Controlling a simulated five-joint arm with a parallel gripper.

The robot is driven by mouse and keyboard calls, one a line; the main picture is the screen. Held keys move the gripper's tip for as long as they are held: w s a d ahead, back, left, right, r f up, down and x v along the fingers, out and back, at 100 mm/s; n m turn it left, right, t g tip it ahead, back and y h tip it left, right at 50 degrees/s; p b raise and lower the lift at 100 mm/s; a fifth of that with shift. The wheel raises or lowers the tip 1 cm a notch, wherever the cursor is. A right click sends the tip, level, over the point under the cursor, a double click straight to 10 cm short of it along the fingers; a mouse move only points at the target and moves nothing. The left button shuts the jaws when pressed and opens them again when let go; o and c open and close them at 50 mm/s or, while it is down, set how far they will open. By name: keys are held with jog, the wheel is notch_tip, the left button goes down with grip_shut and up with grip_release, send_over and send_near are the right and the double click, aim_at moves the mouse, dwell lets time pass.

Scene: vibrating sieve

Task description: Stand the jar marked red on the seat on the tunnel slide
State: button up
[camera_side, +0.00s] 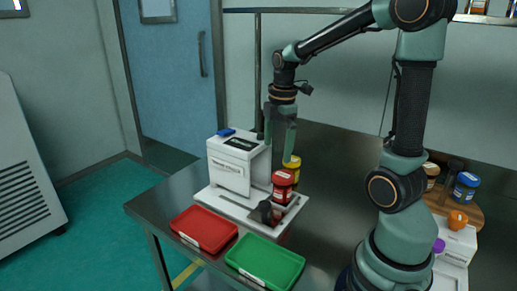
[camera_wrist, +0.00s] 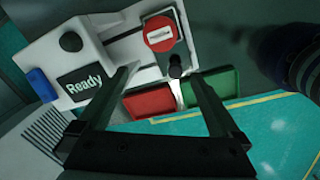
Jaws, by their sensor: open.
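The white tunnel machine (camera_side: 229,173) has a screen reading "Ready" (camera_wrist: 84,82) and a blue block on top (camera_side: 226,132). A red tray (camera_side: 204,229) and a green tray (camera_side: 265,262) lie in front. Jars, including a blue one (camera_side: 466,185), stand at right on a wooden board.

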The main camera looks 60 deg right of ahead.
jog(key=s+a+r+m+t, duration=0.2)
jog(key=a+m, duration=0.4)
jog(key=a, duration=0.1)
jog(key=s+a+r+m+t, duration=0.2)
jog(key=a+r+m, duration=0.1)
jog(key=a+m, duration=0.3)
jog(key=shift+s+a+m+t, duration=0.3)
jog(key=shift+a+m, duration=0.1)
jog(key=shift+a, duration=0.55)
